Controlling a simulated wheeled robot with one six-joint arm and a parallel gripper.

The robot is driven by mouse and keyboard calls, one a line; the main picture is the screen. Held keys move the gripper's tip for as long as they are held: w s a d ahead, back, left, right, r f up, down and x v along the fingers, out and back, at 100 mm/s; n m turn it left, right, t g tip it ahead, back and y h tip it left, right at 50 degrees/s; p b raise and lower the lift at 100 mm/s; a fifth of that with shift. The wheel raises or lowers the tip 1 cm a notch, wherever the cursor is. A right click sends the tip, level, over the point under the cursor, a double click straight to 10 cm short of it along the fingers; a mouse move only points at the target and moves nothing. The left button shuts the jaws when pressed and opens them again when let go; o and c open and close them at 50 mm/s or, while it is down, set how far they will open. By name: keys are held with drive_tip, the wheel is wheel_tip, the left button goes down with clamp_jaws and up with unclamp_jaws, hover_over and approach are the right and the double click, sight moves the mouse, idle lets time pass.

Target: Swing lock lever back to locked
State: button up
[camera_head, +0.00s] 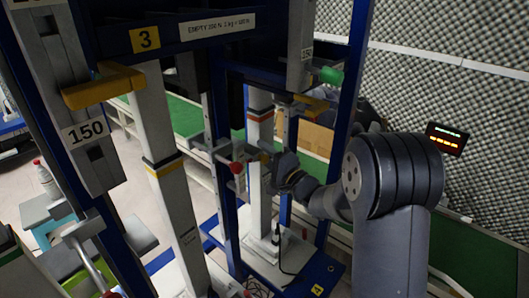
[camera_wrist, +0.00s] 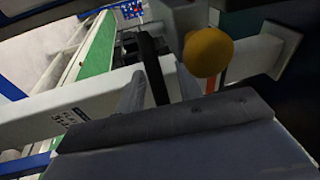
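A yellow ball knob (camera_wrist: 207,52) shows large in the wrist view, just beyond the dark edge of my gripper's body and right of a dark upright bar. I take it for the lock lever's end, but its arm is mostly hidden. In the head view my gripper (camera_head: 273,165) is beside the white column (camera_head: 260,190) at mid-height. A red knob (camera_head: 236,168) on a metal bracket is just left of it. I see no clear contact. The fingertips are small and dark, so their opening is unclear.
A blue frame (camera_head: 350,90) surrounds the columns. A yellow handle (camera_head: 104,86) is at upper left, and a green-tipped handle (camera_head: 331,76) at upper right. A green conveyor (camera_head: 186,116) runs behind. A foam wall (camera_head: 470,110) and lit display (camera_head: 446,139) are right.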

drive_tip(key=shift+w+a, duration=0.1)
drive_tip(key=shift+c, duration=0.3)
clamp_jaws()
